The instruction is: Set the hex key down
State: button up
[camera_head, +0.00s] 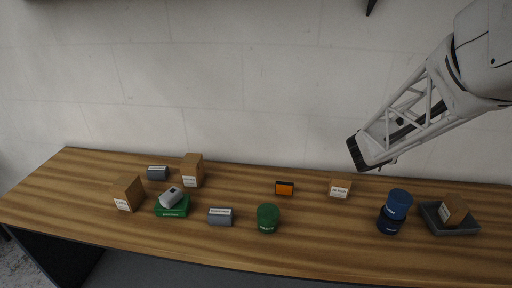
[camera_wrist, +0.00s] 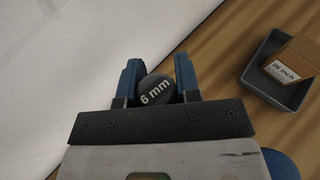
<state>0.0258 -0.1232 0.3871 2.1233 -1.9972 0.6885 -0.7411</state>
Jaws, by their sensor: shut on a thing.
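My gripper (camera_head: 357,154) is raised in front of the wall, above the back part of the table, at the right in the head view. In the wrist view its two blue fingers (camera_wrist: 157,68) are closed on a dark grey rounded piece marked "6 mm", which I take to be the hex key (camera_wrist: 155,91). Only its labelled end shows clearly; the rest is hidden behind the gripper. In the head view the held piece cannot be told apart from the dark gripper. It is held clear of the wooden table (camera_head: 330,235).
A grey tray (camera_head: 460,232) holds a brown box (camera_head: 454,208) labelled "26 inch" (camera_wrist: 292,60). An orange item (camera_head: 285,188) and green tub (camera_head: 268,217) stand mid-table. Bare wood lies between them.

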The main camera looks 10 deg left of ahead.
jog(key=shift+w+a+r, duration=0.1)
